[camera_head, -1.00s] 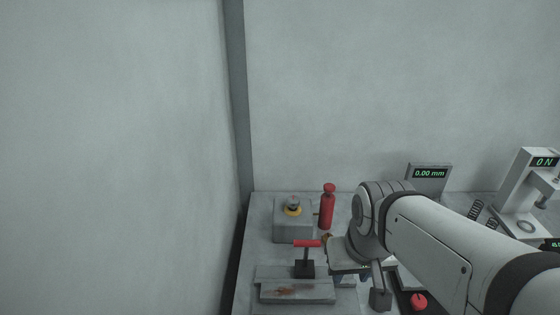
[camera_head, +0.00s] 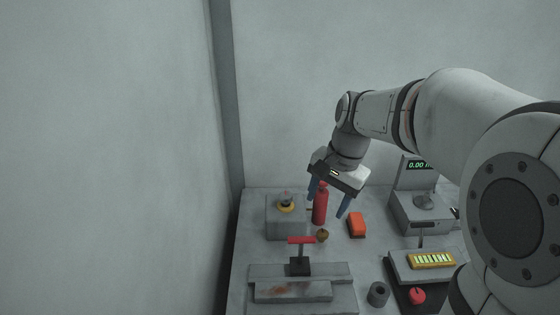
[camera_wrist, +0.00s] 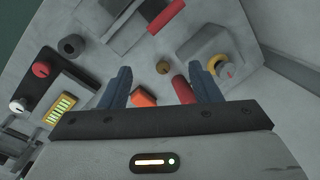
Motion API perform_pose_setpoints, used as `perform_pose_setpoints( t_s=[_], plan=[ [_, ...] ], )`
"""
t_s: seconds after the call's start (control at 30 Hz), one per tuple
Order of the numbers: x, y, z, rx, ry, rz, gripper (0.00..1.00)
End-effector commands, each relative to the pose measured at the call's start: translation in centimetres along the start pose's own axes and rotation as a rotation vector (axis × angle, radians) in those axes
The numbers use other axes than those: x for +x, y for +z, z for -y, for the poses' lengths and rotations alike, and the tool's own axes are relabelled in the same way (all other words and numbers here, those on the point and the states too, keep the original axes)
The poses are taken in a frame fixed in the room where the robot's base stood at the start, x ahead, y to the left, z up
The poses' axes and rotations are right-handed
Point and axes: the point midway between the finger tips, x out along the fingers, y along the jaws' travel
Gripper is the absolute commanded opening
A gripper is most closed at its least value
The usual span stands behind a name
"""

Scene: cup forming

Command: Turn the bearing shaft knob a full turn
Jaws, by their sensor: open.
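The likely bearing shaft knob (camera_head: 286,197) is a small grey knob in a yellow ring on top of a grey block (camera_head: 284,225), at the back left of the bench. In the wrist view the knob (camera_wrist: 227,71) is to the right, outside the jaws and near the right finger. My gripper (camera_head: 327,207) has blue fingers, spread apart and empty. It is to the right of the knob and apart from it, over the area around a red bottle (camera_head: 320,205). It also shows in the wrist view (camera_wrist: 160,69).
An orange block (camera_head: 356,225) and a small brown round piece (camera_head: 322,236) lie near the bottle. A red-handled fixture (camera_head: 301,240) stands in front of the knob block. A gauge with a display (camera_head: 419,165) is to the right. Walls close off the left and back.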

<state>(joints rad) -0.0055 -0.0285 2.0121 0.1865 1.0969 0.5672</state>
Motion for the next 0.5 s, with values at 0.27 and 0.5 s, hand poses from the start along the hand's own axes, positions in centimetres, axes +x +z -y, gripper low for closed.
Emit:
perform_pose_setpoints(
  t_s=[0.27,0.5],
  plan=[
    [4.5,-6.9,8.8,0.45,-0.004,0.18,0.57],
    [7.0,-9.5,12.4,0.654,0.015,0.264,0.57]
  ],
)
